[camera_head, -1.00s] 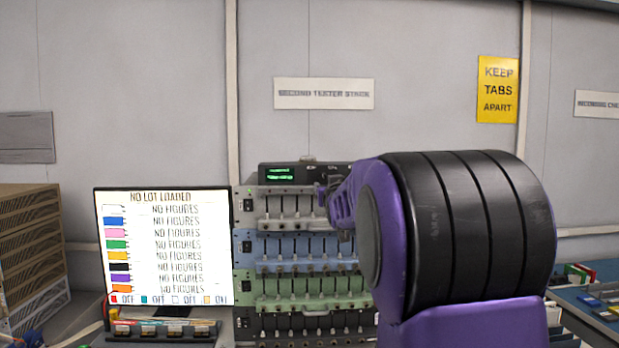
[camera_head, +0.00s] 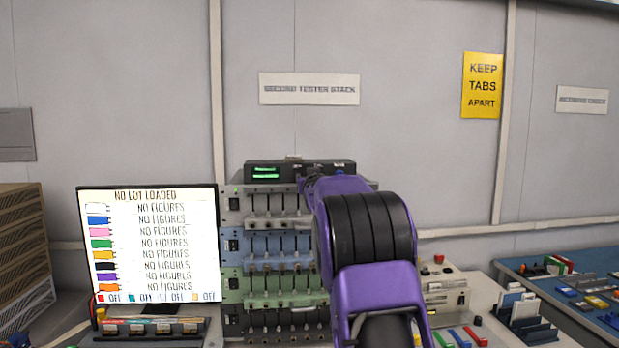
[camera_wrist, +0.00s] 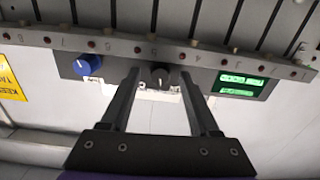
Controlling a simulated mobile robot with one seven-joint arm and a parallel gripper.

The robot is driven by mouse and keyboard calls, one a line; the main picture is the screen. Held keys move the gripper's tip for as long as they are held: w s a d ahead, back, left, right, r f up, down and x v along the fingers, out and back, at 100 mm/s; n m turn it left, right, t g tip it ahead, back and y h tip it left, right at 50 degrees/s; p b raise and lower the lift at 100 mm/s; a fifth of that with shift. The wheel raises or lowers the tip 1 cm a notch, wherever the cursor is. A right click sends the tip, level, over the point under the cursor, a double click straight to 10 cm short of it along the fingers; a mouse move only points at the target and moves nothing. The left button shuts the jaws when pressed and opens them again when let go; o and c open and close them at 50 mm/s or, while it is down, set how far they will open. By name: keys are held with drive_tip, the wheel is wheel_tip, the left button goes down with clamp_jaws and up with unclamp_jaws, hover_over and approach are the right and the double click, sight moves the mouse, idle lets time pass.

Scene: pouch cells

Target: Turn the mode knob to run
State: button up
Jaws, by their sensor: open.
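In the wrist view, which shows the scene upside down, a black knob (camera_wrist: 160,78) and a blue knob (camera_wrist: 88,65) sit on a dark control panel (camera_wrist: 205,80) with a green display (camera_wrist: 240,86). Their labels are too small to read, so I cannot tell which is the mode knob. My gripper (camera_wrist: 159,73) is open, its fingertips on either side of the black knob. Whether they touch it is not clear.
The tester stack (camera_head: 274,245) has rows of channels below the box. A monitor (camera_head: 150,245) reading "NO LOT LOADED" stands at left. A numbered rail (camera_wrist: 120,46) runs along the panel.

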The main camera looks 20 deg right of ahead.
drive_tip(key=shift+c, duration=0.2)
clamp_jaws()
drive_tip(key=shift+f+n, duration=0.1)
drive_tip(key=shift+n, duration=0.2)
drive_tip(key=shift+n+b, duration=1.3)
drive_tip(key=shift+n, duration=1.3)
drive_tip(key=shift+o, duration=0.2)
unclamp_jaws()
